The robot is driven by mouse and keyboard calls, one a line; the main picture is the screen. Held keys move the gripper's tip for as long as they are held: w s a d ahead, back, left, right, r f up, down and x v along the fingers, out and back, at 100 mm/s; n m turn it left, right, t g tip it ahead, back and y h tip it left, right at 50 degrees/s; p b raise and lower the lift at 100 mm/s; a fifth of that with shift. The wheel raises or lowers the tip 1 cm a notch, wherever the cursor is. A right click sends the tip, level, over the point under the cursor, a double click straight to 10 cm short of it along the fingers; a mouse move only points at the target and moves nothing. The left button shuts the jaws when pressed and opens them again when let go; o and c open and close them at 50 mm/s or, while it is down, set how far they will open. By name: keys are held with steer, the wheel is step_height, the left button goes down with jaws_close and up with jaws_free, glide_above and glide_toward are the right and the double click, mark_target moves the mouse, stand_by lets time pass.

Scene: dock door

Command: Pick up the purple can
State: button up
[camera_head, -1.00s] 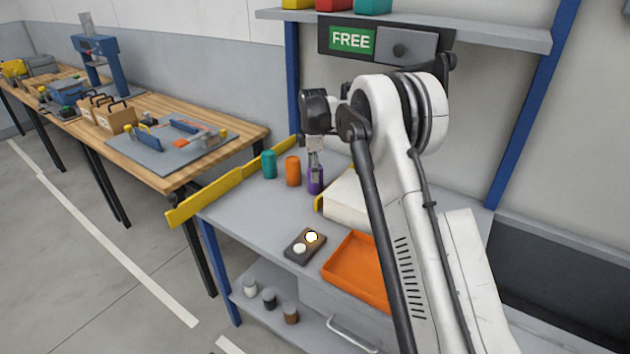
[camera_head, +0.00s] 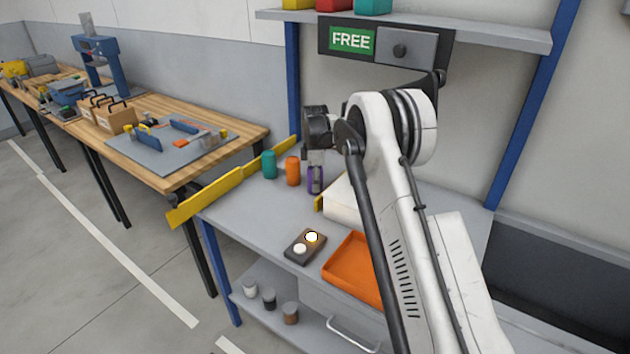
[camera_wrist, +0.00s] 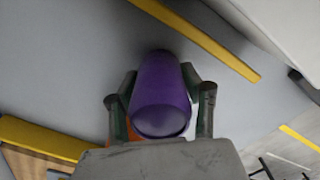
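The purple can (camera_head: 315,181) stands upright on the grey bench, at the right end of a row of three cans. My gripper (camera_head: 315,178) is down around it from above, with one finger on each side. In the wrist view the purple can (camera_wrist: 160,95) fills the space between the two fingers of my gripper (camera_wrist: 160,80). The fingertips are very close to its sides; narrow gaps show lower down. The can's base is hidden.
An orange can (camera_head: 293,171) stands close on the left, with a teal can (camera_head: 269,165) beyond it. A pale box (camera_head: 342,203) is close on the right. A yellow rail (camera_head: 235,180), a dark two-button box (camera_head: 305,246) and an orange tray (camera_head: 352,268) are also on the bench.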

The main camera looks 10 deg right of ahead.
steer(key=c, duration=0.7)
steer(key=shift+r, duration=0.1)
